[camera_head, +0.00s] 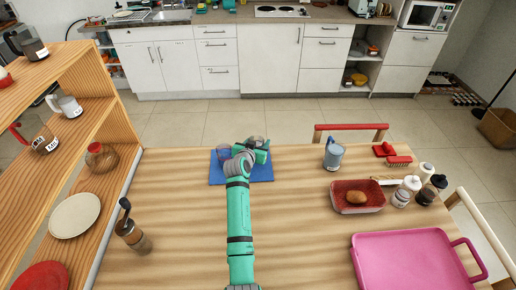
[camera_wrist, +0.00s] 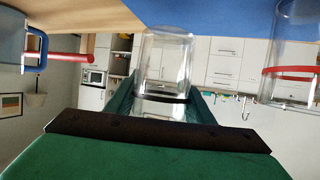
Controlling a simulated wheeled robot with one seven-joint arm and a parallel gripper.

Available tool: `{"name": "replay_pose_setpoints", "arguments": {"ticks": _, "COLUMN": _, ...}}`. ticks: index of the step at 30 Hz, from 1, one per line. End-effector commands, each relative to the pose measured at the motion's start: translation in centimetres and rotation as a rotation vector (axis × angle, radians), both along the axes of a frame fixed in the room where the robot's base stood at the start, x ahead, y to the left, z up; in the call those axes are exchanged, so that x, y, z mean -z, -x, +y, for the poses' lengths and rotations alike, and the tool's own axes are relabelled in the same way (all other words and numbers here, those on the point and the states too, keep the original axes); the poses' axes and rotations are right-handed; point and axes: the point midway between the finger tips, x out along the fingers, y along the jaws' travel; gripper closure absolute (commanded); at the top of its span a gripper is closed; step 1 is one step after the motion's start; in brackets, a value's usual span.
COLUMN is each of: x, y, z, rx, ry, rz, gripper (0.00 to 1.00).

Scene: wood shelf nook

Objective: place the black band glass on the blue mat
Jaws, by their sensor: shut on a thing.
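The black band glass (camera_wrist: 166,62) is clear with a dark band and sits between my gripper's fingers. It also shows in the head view (camera_head: 256,142). My gripper (camera_head: 259,154) is shut on it, over the far right part of the blue mat (camera_head: 228,178). The mat also shows along the top of the upside-down wrist view (camera_wrist: 220,14). I cannot tell whether the glass base touches the mat.
A second clear glass (camera_head: 224,154) stands on the mat's left part; its red band (camera_wrist: 290,72) shows in the wrist view. A blue-grey mug (camera_head: 333,155) and a red tray with bread (camera_head: 345,205) are to the right. The wooden shelf (camera_head: 75,150) is left.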

Motion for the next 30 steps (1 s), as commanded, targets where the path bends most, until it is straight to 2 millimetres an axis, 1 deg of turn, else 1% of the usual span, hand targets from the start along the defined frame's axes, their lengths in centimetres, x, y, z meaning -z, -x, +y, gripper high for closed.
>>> {"name": "replay_pose_setpoints", "arguments": {"ticks": 5, "x": 0.7, "y": -0.5, "z": 0.2, "rx": 0.000, "ry": 0.001, "rz": 0.001, "gripper": 0.79}}
{"name": "replay_pose_setpoints", "arguments": {"ticks": 9, "x": 2.5, "y": -0.5, "z": 0.3, "rx": -0.001, "ry": 0.001, "rz": 0.003, "gripper": 0.79}}
{"name": "replay_pose_setpoints", "arguments": {"ticks": 13, "x": 3.7, "y": -0.6, "z": 0.3, "rx": 0.000, "ry": 0.001, "rz": 0.001, "gripper": 0.79}}
{"name": "replay_pose_setpoints", "arguments": {"ticks": 23, "x": 4.0, "y": -0.6, "z": 0.2, "rx": 0.000, "ry": 0.000, "rz": 0.000, "gripper": 0.79}}
{"name": "replay_pose_setpoints", "arguments": {"ticks": 24, "x": 4.1, "y": -0.6, "z": 0.2, "rx": 0.000, "ry": 0.000, "rz": 0.001, "gripper": 0.49}}
{"name": "replay_pose_setpoints", "arguments": {"ticks": 26, "x": 4.1, "y": -0.5, "z": 0.2, "rx": 0.000, "ry": 0.000, "rz": 0.000, "gripper": 0.35}}
{"name": "replay_pose_setpoints", "arguments": {"ticks": 27, "x": 4.1, "y": -0.5, "z": 0.2, "rx": 0.000, "ry": 0.000, "rz": 0.000, "gripper": 0.33}}
{"name": "replay_pose_setpoints", "arguments": {"ticks": 30, "x": 4.1, "y": -0.5, "z": 0.2, "rx": 0.000, "ry": 0.000, "rz": 0.001, "gripper": 0.33}}
